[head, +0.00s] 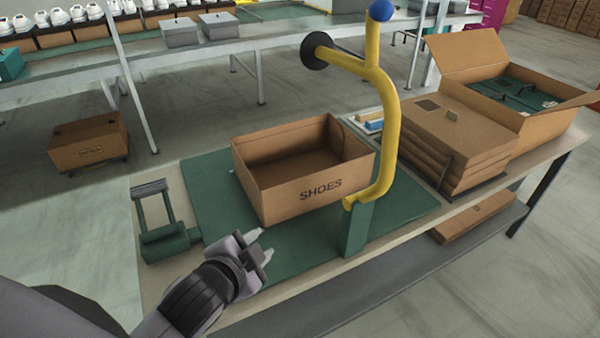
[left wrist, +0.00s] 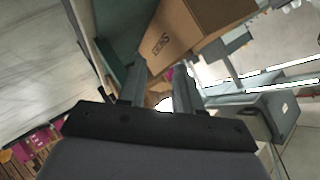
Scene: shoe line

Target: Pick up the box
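An open, empty cardboard box (head: 290,197) printed "SHOES" stands upright on a green mat (head: 215,190) on the workbench. It also shows in the left wrist view (left wrist: 190,38) at the top. My left gripper (head: 258,245) is in front of the box's near left corner, apart from it. Its two fingers are spread with nothing between them; they also show in the left wrist view (left wrist: 158,88). My right gripper is in neither view.
A yellow post (head: 390,120) with a green base (head: 355,228) stands close to the box's right front. A green device (head: 165,236) sits left of the mat. Stacked flat cartons (head: 455,135) and an open carton (head: 535,112) fill the bench's right end.

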